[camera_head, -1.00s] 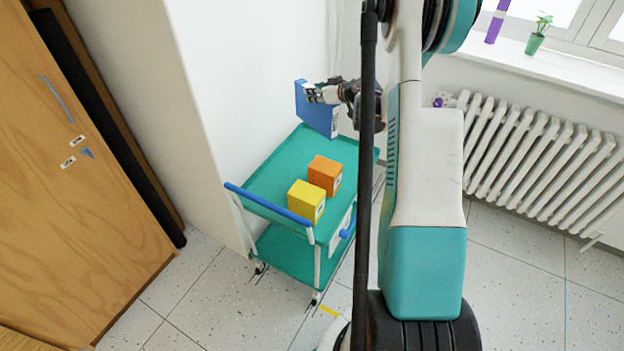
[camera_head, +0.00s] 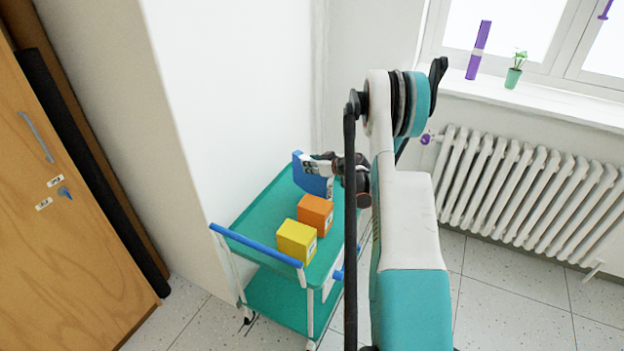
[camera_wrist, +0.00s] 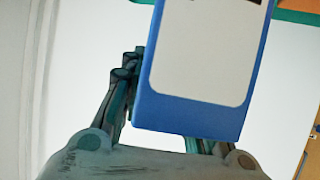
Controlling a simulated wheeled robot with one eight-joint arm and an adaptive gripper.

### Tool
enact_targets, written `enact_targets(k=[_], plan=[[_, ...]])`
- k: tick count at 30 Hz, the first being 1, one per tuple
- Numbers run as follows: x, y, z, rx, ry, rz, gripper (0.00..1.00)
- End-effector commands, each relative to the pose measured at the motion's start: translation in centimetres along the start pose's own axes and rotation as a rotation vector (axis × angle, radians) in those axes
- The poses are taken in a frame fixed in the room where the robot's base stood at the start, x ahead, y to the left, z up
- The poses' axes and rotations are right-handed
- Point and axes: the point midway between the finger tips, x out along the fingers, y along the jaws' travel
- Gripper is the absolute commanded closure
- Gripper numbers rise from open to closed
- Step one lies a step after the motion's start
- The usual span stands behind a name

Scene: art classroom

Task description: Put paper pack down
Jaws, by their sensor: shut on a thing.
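The blue paper pack (camera_head: 311,180) with a white label is upright at the far end of the teal cart top (camera_head: 262,213). My gripper (camera_head: 320,168) is shut on the pack from its right side. In the wrist view the pack (camera_wrist: 200,112) fills the middle, between the fingers of my gripper (camera_wrist: 165,95). The pack's lower edge is at or just above the cart top; I cannot tell whether it touches. Part of the cart is hidden behind my arm.
An orange box (camera_head: 315,214) and a yellow box (camera_head: 297,241) stand on the cart, nearer than the pack. A white wall (camera_head: 240,100) runs along the cart's left. A radiator (camera_head: 530,195) and a windowsill (camera_head: 560,105) are at the right.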

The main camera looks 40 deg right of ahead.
Motion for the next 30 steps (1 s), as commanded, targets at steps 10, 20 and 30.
enact_targets(k=[10,20,30], plan=[[1.2,0.0,2.4,0.001,0.001,0.000,1.00],[2.1,0.0,4.4,0.001,0.001,0.000,1.00],[2.2,0.0,4.7,0.000,0.000,0.000,0.50]])
